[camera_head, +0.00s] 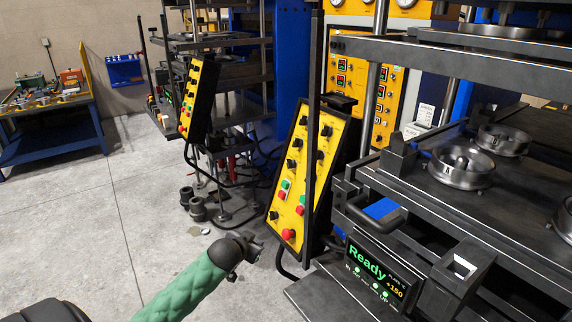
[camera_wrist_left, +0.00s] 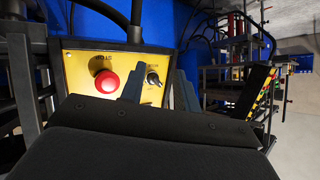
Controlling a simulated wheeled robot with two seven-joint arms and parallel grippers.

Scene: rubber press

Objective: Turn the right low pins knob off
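The yellow control panel (camera_head: 305,178) with a black frame stands tilted at the press. It carries several black knobs, including one in the right column (camera_head: 320,155), plus red and green buttons. Labels are too small to read, so I cannot tell which is the right low pins knob. My left gripper (camera_head: 254,248), on the green-sleeved arm, is below and left of the panel's lower end. In the left wrist view its two dark fingers (camera_wrist_left: 158,88) stand apart, with a black knob (camera_wrist_left: 153,76) showing between them and a red button (camera_wrist_left: 107,81) beside it. My right gripper is out of view.
A dark vertical post (camera_head: 312,110) passes in front of the panel. A press table with round metal moulds (camera_head: 462,168) and a "Ready" display (camera_head: 375,270) is at right. A second panel (camera_head: 190,98) stands further back. Floor at left is clear.

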